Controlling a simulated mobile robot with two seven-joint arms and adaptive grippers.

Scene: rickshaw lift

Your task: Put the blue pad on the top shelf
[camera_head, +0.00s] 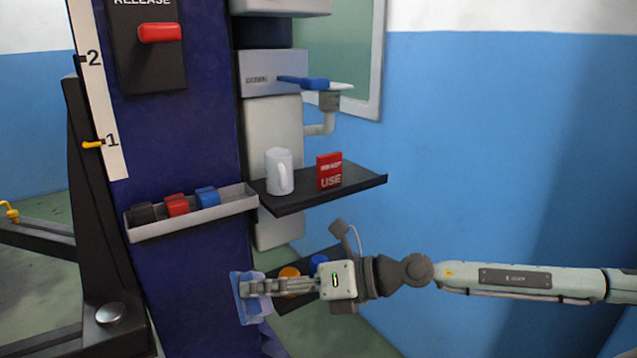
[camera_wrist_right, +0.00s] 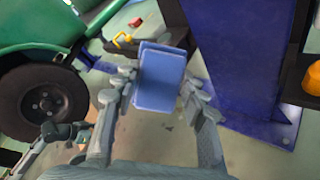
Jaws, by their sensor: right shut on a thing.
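The blue pad (camera_head: 247,304) is in my right gripper (camera_head: 248,288), in front of the lower part of the dark blue post. In the right wrist view the blue pad (camera_wrist_right: 160,82) sits between the two fingers of my right gripper (camera_wrist_right: 162,92), which is shut on it. The top shelf (camera_head: 358,183) is a dark board on the right of the post, above and to the right of the pad.
A lower shelf (camera_head: 297,296) with orange and blue things is partly behind my right gripper. A grey tray (camera_head: 192,215) holds small blocks.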

